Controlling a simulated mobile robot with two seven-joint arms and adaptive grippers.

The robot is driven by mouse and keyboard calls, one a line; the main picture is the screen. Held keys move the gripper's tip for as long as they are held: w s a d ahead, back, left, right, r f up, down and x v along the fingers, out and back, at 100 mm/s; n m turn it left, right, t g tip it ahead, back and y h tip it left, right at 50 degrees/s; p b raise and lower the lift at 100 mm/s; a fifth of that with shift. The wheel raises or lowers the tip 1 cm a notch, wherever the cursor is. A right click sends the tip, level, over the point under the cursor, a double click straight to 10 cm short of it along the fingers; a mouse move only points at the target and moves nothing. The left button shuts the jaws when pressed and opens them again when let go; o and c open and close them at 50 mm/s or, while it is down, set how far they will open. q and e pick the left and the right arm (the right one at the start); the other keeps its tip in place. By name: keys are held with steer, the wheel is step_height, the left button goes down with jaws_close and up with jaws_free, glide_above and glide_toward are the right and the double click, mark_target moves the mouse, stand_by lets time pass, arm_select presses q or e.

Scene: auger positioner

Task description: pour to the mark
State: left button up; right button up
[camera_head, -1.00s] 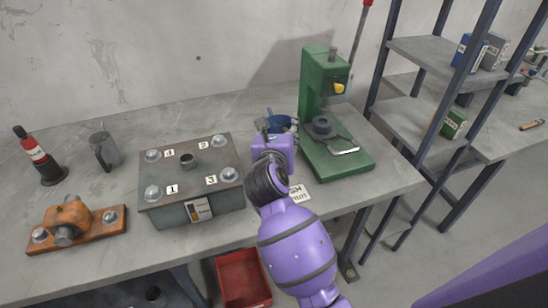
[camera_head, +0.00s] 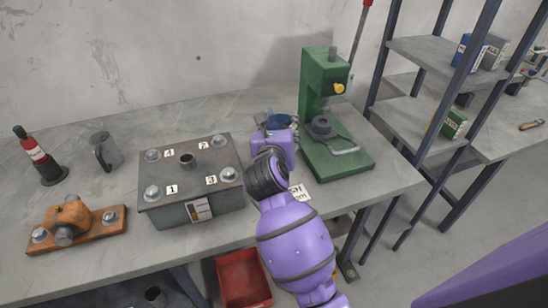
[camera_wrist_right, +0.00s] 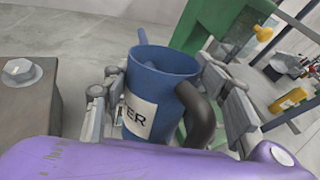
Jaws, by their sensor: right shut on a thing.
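The blue jug (camera_wrist_right: 160,85) has a dark handle and a white label of which "TER" can be read. My right gripper (camera_wrist_right: 172,105) is shut on it, with fingers on both sides. In the head view the jug (camera_head: 279,121) shows partly behind my purple wrist, between the gearbox and the green press. I cannot tell whether it touches the bench. The grey gearbox (camera_head: 222,200) has an open filler neck (camera_head: 188,160) on its lid, bolts numbered 1 to 4, and a small sight gauge (camera_head: 199,209) on its front. The gauge level is too small to read. My left gripper is not in view.
The green press (camera_head: 340,165) stands right of the jug. A red bin (camera_head: 243,278) is below the front edge.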

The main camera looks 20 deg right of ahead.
steer(key=shift+r, duration=0.2)
steer(key=shift+r+g, duration=0.15)
steer(key=shift+g, duration=0.15)
steer(key=shift+r, duration=0.1)
stand_by(0.3)
steer(key=shift+r, duration=0.1)
steer(key=shift+r, duration=0.1)
stand_by(0.6)
steer(key=shift+r+n+g, duration=0.15)
steer(key=shift+n+g, duration=0.15)
steer(key=shift+g, duration=0.3)
steer(key=shift+r, duration=0.2)
